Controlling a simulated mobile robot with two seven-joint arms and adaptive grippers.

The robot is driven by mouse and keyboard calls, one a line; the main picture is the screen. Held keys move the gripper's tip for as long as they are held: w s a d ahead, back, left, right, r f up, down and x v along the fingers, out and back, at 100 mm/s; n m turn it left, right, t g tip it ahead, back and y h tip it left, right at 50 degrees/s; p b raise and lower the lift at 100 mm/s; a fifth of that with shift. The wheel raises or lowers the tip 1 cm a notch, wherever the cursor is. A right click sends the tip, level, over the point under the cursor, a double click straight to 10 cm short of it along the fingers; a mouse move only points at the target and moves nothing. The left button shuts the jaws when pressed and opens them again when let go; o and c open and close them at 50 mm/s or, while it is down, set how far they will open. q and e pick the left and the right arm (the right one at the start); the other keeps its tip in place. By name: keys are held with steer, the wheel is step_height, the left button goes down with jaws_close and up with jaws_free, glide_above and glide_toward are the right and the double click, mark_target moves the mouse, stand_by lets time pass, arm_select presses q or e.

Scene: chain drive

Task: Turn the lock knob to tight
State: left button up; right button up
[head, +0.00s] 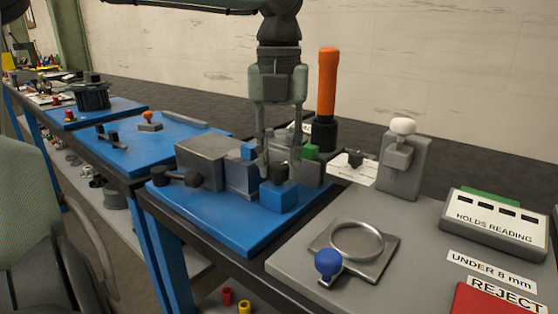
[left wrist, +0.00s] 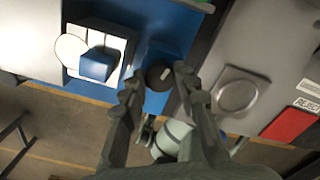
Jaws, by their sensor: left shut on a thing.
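The lock knob (head: 280,174) is a small dark knob on top of a blue block (head: 279,197) at the front of a blue board. In the left wrist view the knob (left wrist: 158,79) is round and black, with a short pale mark on its top. My left gripper (head: 278,172) points down over the block, its two fingers shut on the knob. In the left wrist view the fingertips (left wrist: 158,82) stand on either side of it. No tight marking can be read. My right gripper is not in view.
A grey block (head: 201,160) and a dark-handled part (head: 176,177) stand left of the knob. An orange-handled tool (head: 327,85) rises behind it. A round ring fixture (head: 357,241) with a blue ball knob (head: 328,262) sits on the grey bench to the right.

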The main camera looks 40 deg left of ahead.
arm_select(q)
steer(key=m, duration=0.2)
steer(key=shift+m, duration=0.4)
steer(key=m, duration=1)
steer(key=shift+p, duration=0.4)
steer(key=m, duration=0.4)
steer(key=shift+m+p, duration=0.3)
steer(key=shift+p, duration=0.05)
steer(key=m, duration=0.2)
steer(key=shift+m, duration=0.3)
steer(key=m+p, duration=0.1)
steer(key=m, duration=0.2)
steer(key=shift+m, duration=0.3)
steer(key=m, duration=0.2)
steer(key=shift+m, duration=1.3)
steer(key=m, duration=0.3)
steer(key=shift+p, duration=0.3)
steer(key=shift+m, duration=0.9)
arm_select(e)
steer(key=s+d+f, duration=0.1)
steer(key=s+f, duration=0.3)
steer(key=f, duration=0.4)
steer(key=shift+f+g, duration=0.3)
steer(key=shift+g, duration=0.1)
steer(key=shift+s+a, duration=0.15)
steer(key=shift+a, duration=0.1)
